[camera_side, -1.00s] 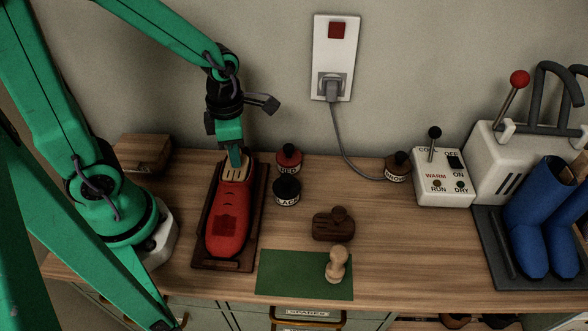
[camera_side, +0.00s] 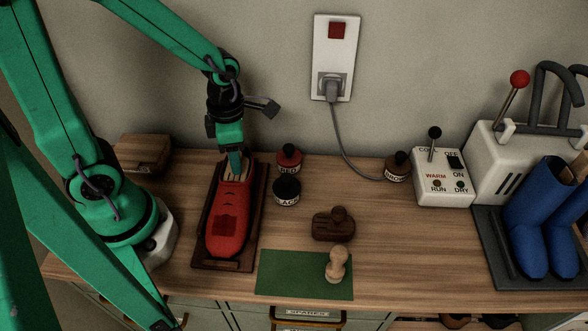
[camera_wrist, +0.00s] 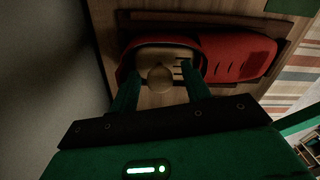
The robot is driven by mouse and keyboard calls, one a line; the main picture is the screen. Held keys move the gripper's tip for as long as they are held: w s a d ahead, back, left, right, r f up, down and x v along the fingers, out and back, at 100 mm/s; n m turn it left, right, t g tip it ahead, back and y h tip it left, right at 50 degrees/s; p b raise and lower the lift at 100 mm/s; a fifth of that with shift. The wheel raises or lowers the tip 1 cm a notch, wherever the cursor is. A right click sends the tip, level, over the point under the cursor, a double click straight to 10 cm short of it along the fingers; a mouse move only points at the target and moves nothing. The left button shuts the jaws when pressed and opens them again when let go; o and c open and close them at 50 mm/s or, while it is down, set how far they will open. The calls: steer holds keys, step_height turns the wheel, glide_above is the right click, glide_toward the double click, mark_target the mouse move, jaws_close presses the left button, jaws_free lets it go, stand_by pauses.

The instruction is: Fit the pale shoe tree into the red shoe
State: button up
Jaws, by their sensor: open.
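The red shoe (camera_side: 228,215) lies on a dark wooden board with its opening toward the wall. The pale shoe tree (camera_side: 236,170) shows as a slotted wooden piece in that opening. In the wrist view its round knob (camera_wrist: 160,78) and slots show inside the red shoe's (camera_wrist: 238,58) rim. My gripper (camera_side: 236,161) is over the opening, pointing down. In the wrist view my gripper (camera_wrist: 160,90) is open, one finger on each side of the knob; I cannot tell whether they touch it. The tree's lower part is hidden in the shoe.
Red and black polish jars (camera_side: 287,190) stand close right of the shoe. A brown brush (camera_side: 334,224) and a pale wooden knobbed piece (camera_side: 336,265) on a green mat (camera_side: 290,276) are nearer the front. A boot dryer with blue boots (camera_side: 530,235) stands at the right.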

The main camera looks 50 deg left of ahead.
step_height(320, 180, up, 12)
steer(key=shift+r, duration=0.15)
stand_by(0.7)
stand_by(0.5)
steer(key=s+r+m+t, duration=0.1)
steer(key=m+t, duration=0.1)
steer(key=m, duration=0.8)
steer(key=a+r+m+t, duration=0.1)
steer(key=r+m, duration=0.1)
steer(key=m, duration=0.8)
steer(key=s+r+m+t, duration=0.1)
steer(key=m+t, duration=0.1)
steer(key=m, duration=0.8)
steer(key=shift+s+a+r+t, duration=0.3)
steer(key=shift+s+a+r, duration=0.05)
steer(key=shift+a+r, duration=0.05)
